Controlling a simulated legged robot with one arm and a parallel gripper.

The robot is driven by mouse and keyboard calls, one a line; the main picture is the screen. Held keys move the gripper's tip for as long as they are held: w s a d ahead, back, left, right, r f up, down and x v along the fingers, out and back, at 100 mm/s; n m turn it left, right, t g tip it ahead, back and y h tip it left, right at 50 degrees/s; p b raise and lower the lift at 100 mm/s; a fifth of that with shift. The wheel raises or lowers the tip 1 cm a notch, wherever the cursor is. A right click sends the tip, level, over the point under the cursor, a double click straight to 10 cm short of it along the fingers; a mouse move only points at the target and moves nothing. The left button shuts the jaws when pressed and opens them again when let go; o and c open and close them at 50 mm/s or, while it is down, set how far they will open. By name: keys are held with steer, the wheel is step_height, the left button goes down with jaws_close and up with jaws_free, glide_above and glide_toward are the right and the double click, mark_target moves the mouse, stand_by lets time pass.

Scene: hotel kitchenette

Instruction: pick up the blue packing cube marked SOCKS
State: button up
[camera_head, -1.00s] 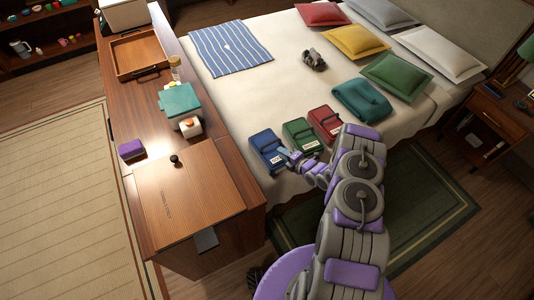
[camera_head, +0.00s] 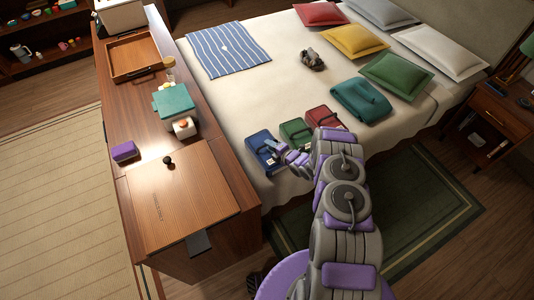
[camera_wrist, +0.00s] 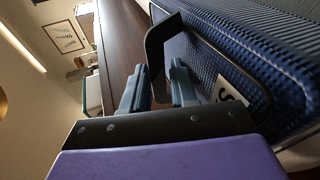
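The blue packing cube (camera_head: 260,145) lies at the bed's near left edge, left of a green one and a red one. In the wrist view the ribbed blue cube (camera_wrist: 255,50) fills the right side, very close. A white label (camera_wrist: 229,92) with part of a letter shows on it; the full word cannot be read. A dark strap handle (camera_wrist: 158,42) loops out from its side. My gripper (camera_head: 280,147) is at the cube's near right side. In the wrist view its two fingers (camera_wrist: 160,85) are apart, and the strap passes down between them.
The green cube (camera_head: 294,131) and red cube (camera_head: 326,117) lie close on the right. A wooden counter (camera_head: 205,120) with a purple box (camera_head: 124,151) and teal box (camera_head: 176,103) stands to the left. A folded teal item (camera_head: 361,99) lies farther right on the bed.

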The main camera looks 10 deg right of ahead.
steer(key=shift+d, duration=0.2)
steer(key=shift+c, duration=0.9)
steer(key=shift+a, duration=0.45)
steer(key=c, duration=0.3)
steer(key=shift+s+a, duration=0.1)
steer(key=shift+a, duration=0.25)
jaws_close()
steer(key=shift+d, duration=0.1)
steer(key=shift+d, duration=0.4)
steer(key=shift+a, duration=0.1)
